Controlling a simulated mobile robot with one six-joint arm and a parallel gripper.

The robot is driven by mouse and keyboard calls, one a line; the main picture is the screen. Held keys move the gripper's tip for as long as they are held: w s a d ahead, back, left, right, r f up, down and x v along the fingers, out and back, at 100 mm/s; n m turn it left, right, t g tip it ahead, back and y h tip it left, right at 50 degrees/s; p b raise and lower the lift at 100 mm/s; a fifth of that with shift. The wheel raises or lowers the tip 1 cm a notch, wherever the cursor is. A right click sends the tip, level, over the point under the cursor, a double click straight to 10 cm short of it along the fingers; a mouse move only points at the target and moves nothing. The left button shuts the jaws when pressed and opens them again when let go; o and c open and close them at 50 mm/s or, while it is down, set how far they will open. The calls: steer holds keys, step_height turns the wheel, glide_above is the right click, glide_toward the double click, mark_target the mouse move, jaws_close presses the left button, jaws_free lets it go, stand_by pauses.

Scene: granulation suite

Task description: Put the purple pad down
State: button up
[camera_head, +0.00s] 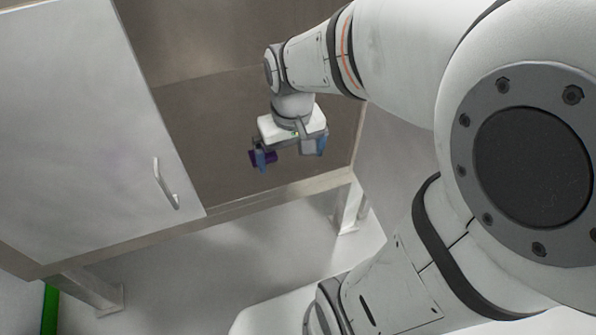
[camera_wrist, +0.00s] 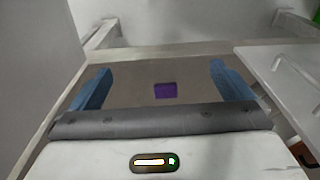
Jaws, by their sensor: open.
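The purple pad (camera_head: 268,156) shows beside and partly behind the left blue finger in the head view. In the wrist view the pad (camera_wrist: 165,90) is a small rectangle on the brown surface, between the two blue fingers in the picture, with clear gaps on both sides. My gripper (camera_head: 290,154) is open and empty, with its fingers pointing down over the brown cabinet floor. The gripper (camera_wrist: 160,75) also shows its spread fingers in the wrist view. The height of the fingers above the pad is hard to tell.
A white cabinet door (camera_head: 95,130) with a curved handle (camera_head: 166,184) stands at the left of the opening. The cabinet's pale front edge (camera_head: 275,192) runs below my gripper. Bare brown floor (camera_head: 215,175) lies around the pad. Cabinet legs (camera_head: 345,208) stand below.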

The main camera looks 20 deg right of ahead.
steer(key=s, duration=0.6)
steer(key=shift+a+f, duration=0.2)
steer(key=shift+s, duration=0.1)
step_height(320, 180, up, 24)
steer(key=t+p, duration=0.1)
steer(key=p, duration=2)
steer(key=shift+f+t, duration=0.2)
steer(key=shift+t, duration=0.1)
steer(key=shift+c, duration=0.2)
